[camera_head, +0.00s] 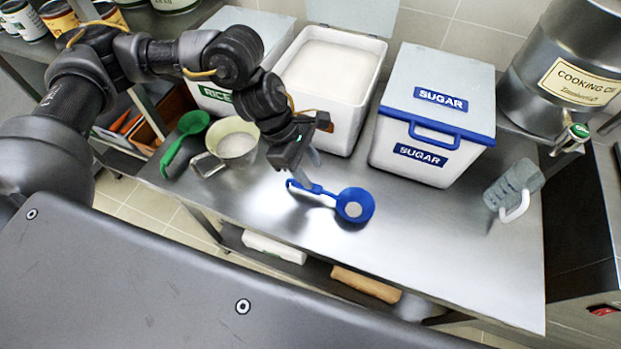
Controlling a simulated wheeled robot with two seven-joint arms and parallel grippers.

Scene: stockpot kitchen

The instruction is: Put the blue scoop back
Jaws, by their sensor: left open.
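The blue scoop (367,208) lies on the steel table in front of the bins, its handle pointing left. A pale patch shows in its bowl. My left gripper (303,172) is open, its fingers just above and behind the handle's left end. I cannot tell whether it touches the handle. A closed white bin with a blue handle and SUGAR labels (430,137) stands behind and right of the scoop. An open white bin (333,110) full of white grains stands behind it to the left. My right gripper is not in view.
A green scoop (183,137), a cream bowl (235,142) of white grains and a small metal object (207,165) sit at the left. A bin labelled RICE (217,97) stands behind. A clear jug (514,186) and a cooking-oil drum (560,85) are right. The front-right table is clear.

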